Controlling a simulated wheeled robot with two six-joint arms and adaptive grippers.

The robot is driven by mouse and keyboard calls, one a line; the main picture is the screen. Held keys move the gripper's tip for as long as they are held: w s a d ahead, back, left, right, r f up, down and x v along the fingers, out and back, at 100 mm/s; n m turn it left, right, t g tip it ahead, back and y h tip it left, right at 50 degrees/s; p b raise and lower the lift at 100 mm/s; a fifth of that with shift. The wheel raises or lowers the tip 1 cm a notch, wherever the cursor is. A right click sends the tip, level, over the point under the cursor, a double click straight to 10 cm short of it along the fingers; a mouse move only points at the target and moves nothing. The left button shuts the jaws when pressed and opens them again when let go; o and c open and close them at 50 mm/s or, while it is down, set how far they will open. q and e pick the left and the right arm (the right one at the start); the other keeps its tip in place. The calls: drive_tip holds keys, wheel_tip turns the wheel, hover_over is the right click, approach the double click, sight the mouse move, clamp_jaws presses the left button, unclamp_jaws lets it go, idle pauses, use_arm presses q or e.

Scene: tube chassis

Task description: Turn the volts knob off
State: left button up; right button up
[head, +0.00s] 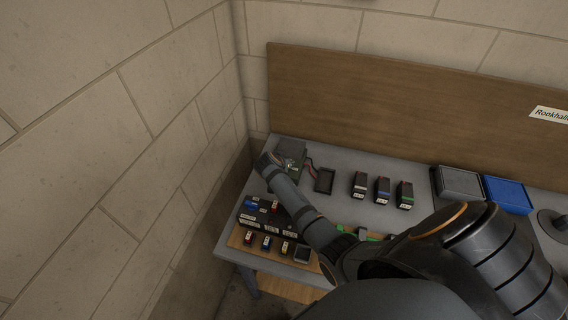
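No volts knob can be made out in the head view; it may be too small or hidden behind my gripper. A dark grey box (291,149) with a small coloured detail and wires at its side sits at the table's back left corner. My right arm comes in from the right and reaches across the table to this box. My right gripper (268,162) is at the box's left front edge, seen from behind; I cannot tell whether it touches the box. Its fingers are too small and dark to tell open from shut. My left gripper is not in view.
The grey table (340,208) meets a block wall on the left and a wooden board (400,105) behind. A black tray (325,180), several small labelled boxes (382,190), a grey bin (460,182) and a blue bin (508,194) stand on it. Labelled parts (262,220) lie at front left.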

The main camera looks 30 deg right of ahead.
drive_tip(key=shift+s+f, duration=0.1)
drive_tip(key=shift+f, duration=0.05)
drive_tip(key=o, duration=1.1)
drive_tip(key=shift+o, duration=0.2)
drive_tip(key=v, duration=1.2)
drive_tip(key=shift+a, duration=0.1)
